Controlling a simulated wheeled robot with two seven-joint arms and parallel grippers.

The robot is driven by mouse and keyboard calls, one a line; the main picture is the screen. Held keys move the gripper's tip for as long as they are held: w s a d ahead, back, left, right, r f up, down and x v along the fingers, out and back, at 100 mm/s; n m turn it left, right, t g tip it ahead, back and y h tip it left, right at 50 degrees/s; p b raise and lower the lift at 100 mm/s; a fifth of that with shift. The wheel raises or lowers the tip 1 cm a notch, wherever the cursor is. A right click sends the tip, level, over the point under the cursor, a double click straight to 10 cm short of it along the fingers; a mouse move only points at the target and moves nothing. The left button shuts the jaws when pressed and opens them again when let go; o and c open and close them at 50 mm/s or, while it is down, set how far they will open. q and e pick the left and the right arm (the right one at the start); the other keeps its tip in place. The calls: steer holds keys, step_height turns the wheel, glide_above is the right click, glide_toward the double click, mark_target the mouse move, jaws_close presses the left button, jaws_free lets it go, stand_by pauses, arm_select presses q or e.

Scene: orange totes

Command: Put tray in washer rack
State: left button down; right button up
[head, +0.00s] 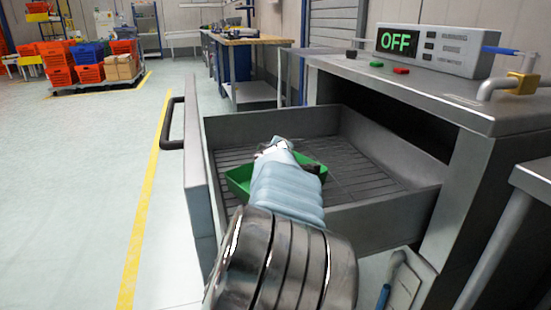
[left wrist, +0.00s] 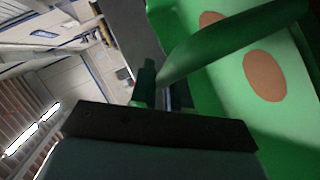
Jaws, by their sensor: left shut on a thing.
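The green tray (head: 239,180) is inside the pulled-out washer rack (head: 345,160), a grey drawer with a slatted floor. My left arm reaches over the drawer and hides much of the tray. My left gripper (head: 290,155) is shut on the tray; its fingers are mostly hidden in the head view. In the left wrist view the tray (left wrist: 215,75) fills the right side, with brown oval patches on it, and its edge runs to the fingers (left wrist: 160,92). I cannot tell whether the tray touches the rack floor. My right gripper is in neither view.
The washer top (head: 440,90) carries a control box (head: 435,48) reading OFF. The drawer front (head: 198,180) with its black handle (head: 168,122) stands at the left. A metal table (head: 535,180) is at the right edge. Open floor lies left.

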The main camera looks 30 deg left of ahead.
arm_select(q)
steer(key=shift+f, duration=0.15)
steer(key=c, duration=1.1)
jaws_free()
steer(key=shift+s+d+r, duration=0.1)
steer(key=shift+d+r, duration=0.05)
steer(key=shift+r, duration=0.15)
steer(key=p+v, duration=0.1)
steer(key=v, duration=1)
steer(key=shift+s+p, duration=0.3)
steer(key=shift+d, duration=0.15)
